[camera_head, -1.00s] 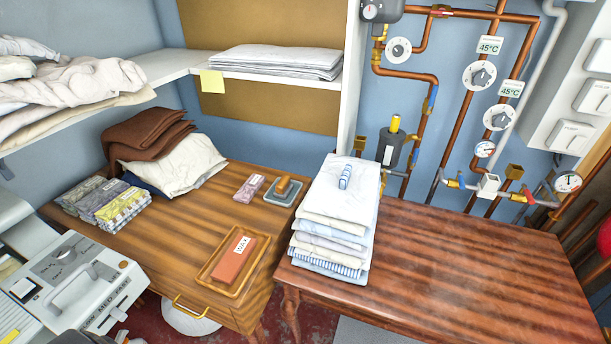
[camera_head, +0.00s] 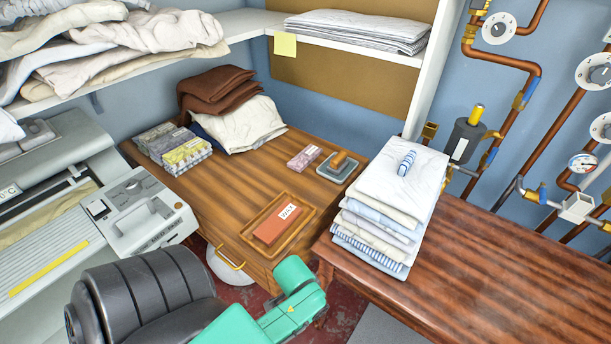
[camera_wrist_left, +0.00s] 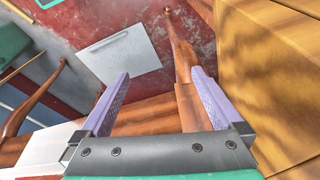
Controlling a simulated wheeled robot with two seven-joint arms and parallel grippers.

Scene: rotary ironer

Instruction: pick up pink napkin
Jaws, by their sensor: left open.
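A small pinkish folded bundle (camera_head: 305,158), which looks like the pink napkin, lies on the wooden desk (camera_head: 225,205), left of a stamp on its pad. My left gripper (camera_wrist_left: 160,78) is open and empty in the left wrist view, its two pale purple fingers wide apart over the floor. The napkin is not in that view. In the head view my green and black arm shows at the bottom, but its fingers are not visible. My right gripper is in neither view.
A wax block on a wooden tray (camera_head: 248,248) lies near the desk's front. A stamp and pad (camera_head: 342,167) sit right of the bundle. Patterned napkin stacks (camera_head: 172,148) lie at the left. A tall linen stack (camera_head: 393,205) stands on the right table. The ironer (camera_head: 150,215) is left.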

